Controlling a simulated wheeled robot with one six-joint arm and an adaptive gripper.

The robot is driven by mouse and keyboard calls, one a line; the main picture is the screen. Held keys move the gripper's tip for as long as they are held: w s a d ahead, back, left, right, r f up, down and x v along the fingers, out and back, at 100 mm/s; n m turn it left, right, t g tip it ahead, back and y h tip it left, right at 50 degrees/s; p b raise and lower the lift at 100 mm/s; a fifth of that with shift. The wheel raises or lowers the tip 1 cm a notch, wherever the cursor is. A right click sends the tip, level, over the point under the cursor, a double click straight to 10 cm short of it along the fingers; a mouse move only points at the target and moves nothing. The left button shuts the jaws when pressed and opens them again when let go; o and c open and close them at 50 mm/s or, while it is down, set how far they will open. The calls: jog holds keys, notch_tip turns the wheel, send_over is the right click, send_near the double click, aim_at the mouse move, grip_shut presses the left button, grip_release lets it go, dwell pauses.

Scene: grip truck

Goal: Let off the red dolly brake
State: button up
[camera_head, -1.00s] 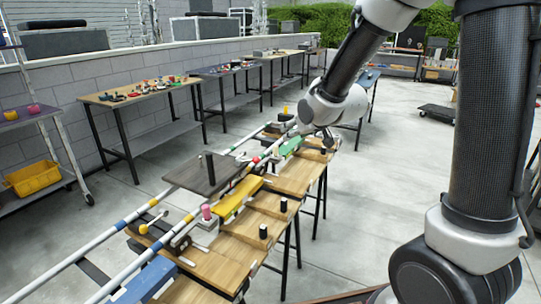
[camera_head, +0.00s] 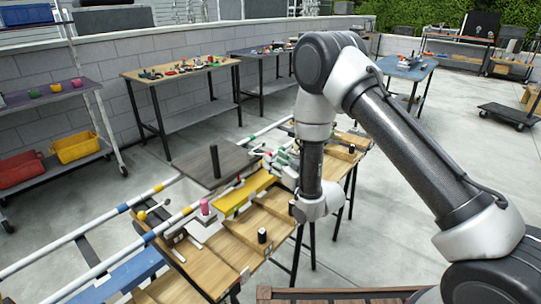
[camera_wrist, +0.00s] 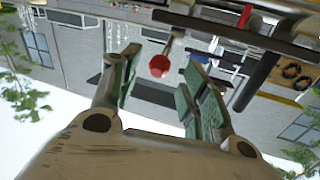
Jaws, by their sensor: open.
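A red ball knob (camera_wrist: 159,66) on a thin grey stem shows in the wrist view. It appears between the two green-padded fingers of my gripper (camera_wrist: 162,82), beyond them. The fingers are apart and no contact with the knob shows.
Striped rails (camera_head: 165,186) run along the wooden benches (camera_head: 232,248). A yellow block (camera_head: 243,192), a pink cylinder (camera_head: 205,206) and a yellow ball lever (camera_head: 142,215) stand nearby. Open floor lies to the right.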

jog(key=shift+x, duration=2.35)
grip_shut()
